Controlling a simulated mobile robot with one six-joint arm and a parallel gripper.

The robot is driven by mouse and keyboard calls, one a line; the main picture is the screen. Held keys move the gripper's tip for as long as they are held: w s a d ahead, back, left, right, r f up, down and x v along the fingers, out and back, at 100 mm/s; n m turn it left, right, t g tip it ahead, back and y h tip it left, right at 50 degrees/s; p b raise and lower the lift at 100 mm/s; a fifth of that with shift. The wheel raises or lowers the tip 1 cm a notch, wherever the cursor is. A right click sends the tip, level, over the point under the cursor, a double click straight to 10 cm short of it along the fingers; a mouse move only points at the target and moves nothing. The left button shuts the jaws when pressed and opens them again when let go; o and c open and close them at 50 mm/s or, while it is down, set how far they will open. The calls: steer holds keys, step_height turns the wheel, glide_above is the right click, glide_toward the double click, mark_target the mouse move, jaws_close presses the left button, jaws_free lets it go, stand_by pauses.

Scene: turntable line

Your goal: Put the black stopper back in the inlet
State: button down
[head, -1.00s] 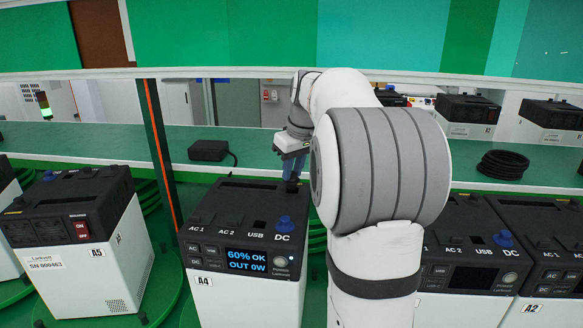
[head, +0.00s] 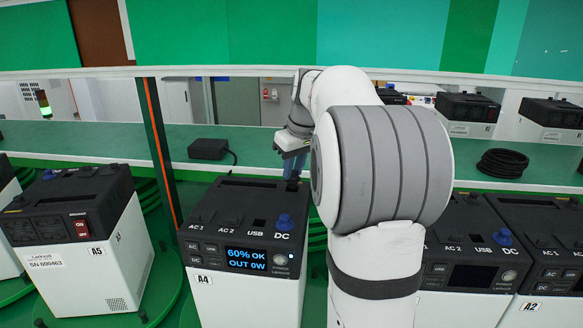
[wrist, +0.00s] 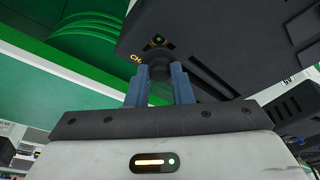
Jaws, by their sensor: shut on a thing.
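My gripper (wrist: 160,88) has two blue fingers shut on a small dark round stopper (wrist: 158,66), which shows between the fingertips in the wrist view. The stopper is right at the dark wall of a power unit (wrist: 210,45), close below a small recess with a yellowish spot (wrist: 158,40) and yellow lettering starting "CH". I cannot tell whether the stopper is in the inlet or just in front of it; the inlet's opening is hidden.
A black adapter with a cable (head: 208,149) and a coiled black cable (head: 502,163) lie on the green shelf behind. My arm hides part of the middle.

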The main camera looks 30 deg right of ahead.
steer(key=shift+f+b, duration=0.9)
steer(key=shift+f, duration=0.45)
steer(key=c, duration=1.2)
jaws_free()
steer(key=shift+r, duration=0.1)
steer(key=v, duration=0.7)
steer(key=shift+s+r, duration=0.1)
steer(key=shift+r, duration=0.3)
